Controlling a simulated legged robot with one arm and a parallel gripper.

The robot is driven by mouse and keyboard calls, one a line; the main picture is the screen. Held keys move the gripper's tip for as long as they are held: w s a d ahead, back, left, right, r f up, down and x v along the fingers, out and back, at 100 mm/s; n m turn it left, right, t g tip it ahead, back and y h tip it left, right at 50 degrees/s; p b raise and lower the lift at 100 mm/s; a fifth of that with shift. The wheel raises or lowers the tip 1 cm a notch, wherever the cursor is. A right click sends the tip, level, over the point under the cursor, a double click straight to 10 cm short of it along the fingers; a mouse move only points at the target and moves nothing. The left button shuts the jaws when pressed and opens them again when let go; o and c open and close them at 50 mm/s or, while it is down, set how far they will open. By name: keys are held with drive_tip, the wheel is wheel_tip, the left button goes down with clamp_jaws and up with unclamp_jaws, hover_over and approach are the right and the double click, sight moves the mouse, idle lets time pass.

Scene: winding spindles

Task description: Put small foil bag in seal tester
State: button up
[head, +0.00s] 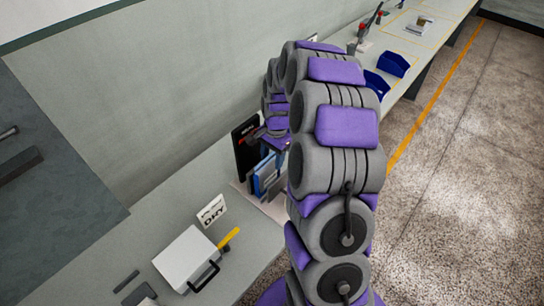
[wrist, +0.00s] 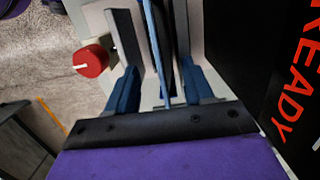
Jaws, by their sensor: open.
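The seal tester, with a black panel (head: 246,146) and upright plates, stands on the bench. In the wrist view its panel (wrist: 295,75) reads READY at the right, a grey plate (wrist: 124,38) stands at the left and a red knob (wrist: 91,60) lies beyond. A thin flat blue piece (wrist: 158,45) stands edge-on between the plates; it also shows in the head view (head: 265,174). I cannot tell whether it is the small foil bag. My gripper (wrist: 164,78) is open at the tester, its blue fingers on either side of the blue piece. Contact is unclear.
A white case (head: 186,258) with a black handle, an OKY sign (head: 211,211) and a yellow-handled tool (head: 229,238) lie on the near bench. Blue bins (head: 392,65) stand farther along. A small item (head: 421,23) lies in a yellow outline. The floor at right is clear.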

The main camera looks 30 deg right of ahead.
drive_tip(key=shift+a+r, duration=0.15)
drive_tip(key=shift+r, duration=0.15)
wheel_tip(320, 180, up, 11)
drive_tip(key=d+p, duration=0.2)
drive_tip(key=s+a+r+n, duration=0.4)
drive_tip(key=s+a+r, duration=0.15)
drive_tip(key=a, duration=0.25)
drive_tip(key=s+a+n, duration=0.3)
drive_tip(key=s, duration=0.6)
drive_tip(key=s+a+n+h, duration=0.1)
drive_tip(key=s+a+n, duration=0.2)
drive_tip(key=s, duration=0.6)
drive_tip(key=s+a+n+g, duration=0.1)
drive_tip(key=s+a+n, duration=0.2)
drive_tip(key=s, duration=0.6)
drive_tip(key=shift+a+r+n, duration=0.2)
drive_tip(key=shift+r+n, duration=0.15)
drive_tip(key=shift+n, duration=0.15)
